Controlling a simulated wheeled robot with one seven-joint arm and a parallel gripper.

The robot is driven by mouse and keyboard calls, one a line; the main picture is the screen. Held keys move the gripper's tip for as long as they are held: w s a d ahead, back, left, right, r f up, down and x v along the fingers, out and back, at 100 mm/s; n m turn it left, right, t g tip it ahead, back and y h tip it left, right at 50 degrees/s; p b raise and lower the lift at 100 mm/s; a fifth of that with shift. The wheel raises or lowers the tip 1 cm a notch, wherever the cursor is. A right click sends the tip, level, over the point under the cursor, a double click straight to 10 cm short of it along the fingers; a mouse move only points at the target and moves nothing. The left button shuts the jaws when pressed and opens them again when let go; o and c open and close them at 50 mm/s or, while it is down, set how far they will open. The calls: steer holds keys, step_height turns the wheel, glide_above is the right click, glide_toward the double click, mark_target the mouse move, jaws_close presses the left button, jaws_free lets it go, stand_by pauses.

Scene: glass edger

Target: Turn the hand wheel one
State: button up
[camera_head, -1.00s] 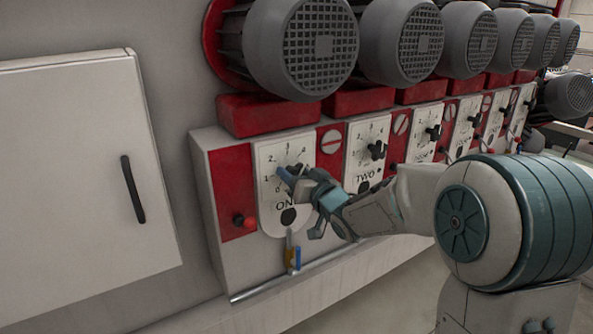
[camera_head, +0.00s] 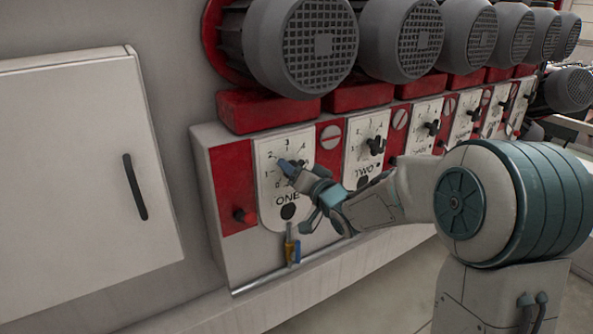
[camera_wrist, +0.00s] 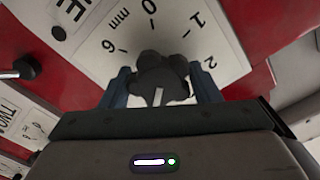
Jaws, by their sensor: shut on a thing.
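Hand wheel one is a dark lobed knob at the middle of the white dial plate marked ONE (camera_head: 270,200). In the head view my gripper mostly covers it. In the wrist view the black hand wheel (camera_wrist: 160,75) sits between my two blue-grey fingers, with a pale pointer mark on it. My gripper (camera_head: 290,168) reaches in from the right and is shut on the wheel. The dial's numbers around it show upside down in the wrist view, with 0, 1, 2 and 6 legible.
The dial plate TWO (camera_head: 365,150) with its own black wheel (camera_head: 376,146) stands to the right, and further dials follow. Grey motors (camera_head: 300,45) overhang the panel. A white cabinet door (camera_head: 80,180) is further left.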

steer(key=shift+f, duration=0.1)
steer(key=o, duration=1)
steer(key=v, duration=1.4)
steer(key=shift+b, duration=0.4)
steer(key=shift+w, duration=0.1)
